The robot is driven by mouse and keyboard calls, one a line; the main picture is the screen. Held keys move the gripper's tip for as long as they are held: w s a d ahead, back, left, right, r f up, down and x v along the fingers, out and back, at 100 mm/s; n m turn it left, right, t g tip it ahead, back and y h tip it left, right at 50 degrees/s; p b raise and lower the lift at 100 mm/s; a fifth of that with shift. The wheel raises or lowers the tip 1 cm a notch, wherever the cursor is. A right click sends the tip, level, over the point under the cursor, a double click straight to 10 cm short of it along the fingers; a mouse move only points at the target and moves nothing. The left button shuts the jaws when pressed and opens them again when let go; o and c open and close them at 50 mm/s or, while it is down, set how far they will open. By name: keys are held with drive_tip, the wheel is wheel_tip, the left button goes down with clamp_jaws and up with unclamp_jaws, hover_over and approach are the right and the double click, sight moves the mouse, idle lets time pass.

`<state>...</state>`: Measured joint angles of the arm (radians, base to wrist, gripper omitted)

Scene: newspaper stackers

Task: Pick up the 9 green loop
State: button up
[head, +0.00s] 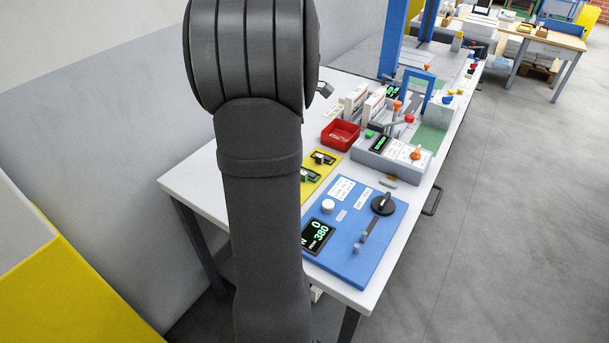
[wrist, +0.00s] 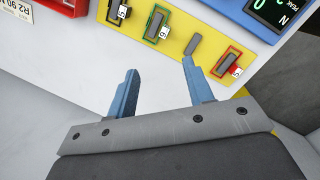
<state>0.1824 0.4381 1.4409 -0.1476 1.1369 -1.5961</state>
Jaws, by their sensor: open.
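In the wrist view, a yellow board (wrist: 183,40) holds tagged pieces in coloured outlines. A dark piece in a green outline, the green loop (wrist: 157,24), has a white tag whose number is too small to read surely. It also shows on the yellow board in the head view (head: 309,174). My gripper (wrist: 160,68) is open and empty. Its two blue fingers stand apart, with the green loop beyond the gap between their tips. They do not appear to touch it. In the head view my gripper is hidden behind my arm.
A black-outlined piece (wrist: 117,11) and a red-outlined piece (wrist: 228,63) flank the green one. A bare grey slot or tab (wrist: 194,45) lies by the right finger. A blue panel (head: 360,235) and a red bin (head: 340,135) adjoin the board. White tabletop (head: 205,183) is clear at left.

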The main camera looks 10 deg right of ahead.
drive_tip(key=s+a+n+t+h, duration=0.15)
drive_tip(key=s+a+n, duration=0.25)
drive_tip(key=n, duration=0.6)
drive_tip(key=shift+t, duration=0.25)
drive_tip(key=x, duration=1.2)
drive_tip(key=shift+d+f, duration=0.15)
drive_tip(key=shift+f, duration=0.2)
drive_tip(key=shift+d+x, duration=0.2)
drive_tip(key=shift+x, duration=1.15)
drive_tip(key=shift+d+x, duration=0.2)
drive_tip(key=shift+x, duration=1.15)
drive_tip(key=shift+w+r, duration=0.15)
drive_tip(key=shift+w, duration=0.05)
drive_tip(key=shift+c, duration=0.5)
clamp_jaws()
